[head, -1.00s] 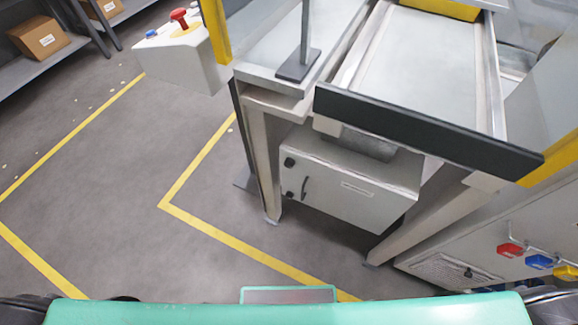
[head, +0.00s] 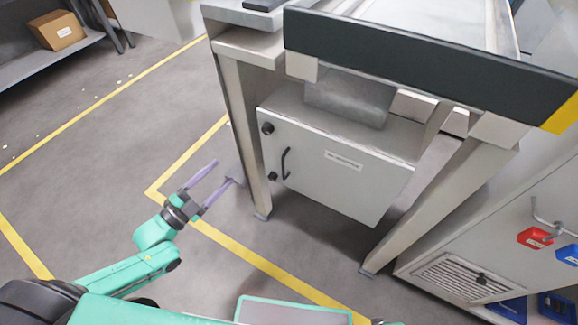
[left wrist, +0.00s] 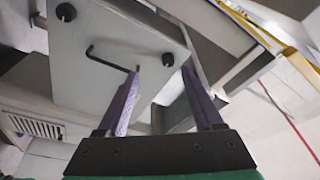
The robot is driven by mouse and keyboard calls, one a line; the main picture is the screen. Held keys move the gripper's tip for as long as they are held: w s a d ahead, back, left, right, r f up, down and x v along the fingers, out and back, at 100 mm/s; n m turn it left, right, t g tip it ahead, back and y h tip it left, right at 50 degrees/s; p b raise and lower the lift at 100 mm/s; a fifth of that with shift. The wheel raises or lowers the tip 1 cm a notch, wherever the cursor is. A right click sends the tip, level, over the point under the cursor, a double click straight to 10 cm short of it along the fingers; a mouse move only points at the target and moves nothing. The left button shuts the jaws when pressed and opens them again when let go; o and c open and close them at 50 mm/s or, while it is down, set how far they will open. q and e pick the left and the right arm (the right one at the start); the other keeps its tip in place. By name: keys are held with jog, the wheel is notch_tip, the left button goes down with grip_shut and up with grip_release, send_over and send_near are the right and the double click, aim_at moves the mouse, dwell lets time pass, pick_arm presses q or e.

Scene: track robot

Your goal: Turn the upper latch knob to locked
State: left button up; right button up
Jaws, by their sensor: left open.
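The upper latch knob (head: 267,128) is a small black round knob at the top left of a grey cabinet door (head: 335,170). Its turn position is too small to tell. My left gripper (head: 226,172) is open and empty, left of the cabinet and apart from it. In the left wrist view the picture is rolled; the upper knob (left wrist: 167,59) shows just beyond and between the purple fingertips (left wrist: 161,72). My right gripper is not in view.
A lower black knob (head: 273,176) and a dark bar handle (head: 286,163) are on the same door. A table leg (head: 243,135) stands left of the cabinet, near my left gripper. The dark-edged table (head: 420,62) overhangs above. Floor to the left is clear.

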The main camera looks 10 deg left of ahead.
aim_at(265, 132)
pick_arm(q)
jog(key=shift+m+h, duration=0.4)
jog(key=shift+h, duration=0.3)
jog(key=x, duration=0.5)
jog(key=r+b+x, duration=0.1)
jog(key=x, duration=0.4)
jog(key=s+r+x, duration=0.1)
jog(key=x, duration=0.4)
jog(key=shift+w+d+r, duration=0.1)
jog(key=shift+d+r, duration=0.05)
jog(key=shift+d, duration=0.3)
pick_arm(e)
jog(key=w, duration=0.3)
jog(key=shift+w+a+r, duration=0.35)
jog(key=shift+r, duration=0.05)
pick_arm(q)
grip_shut()
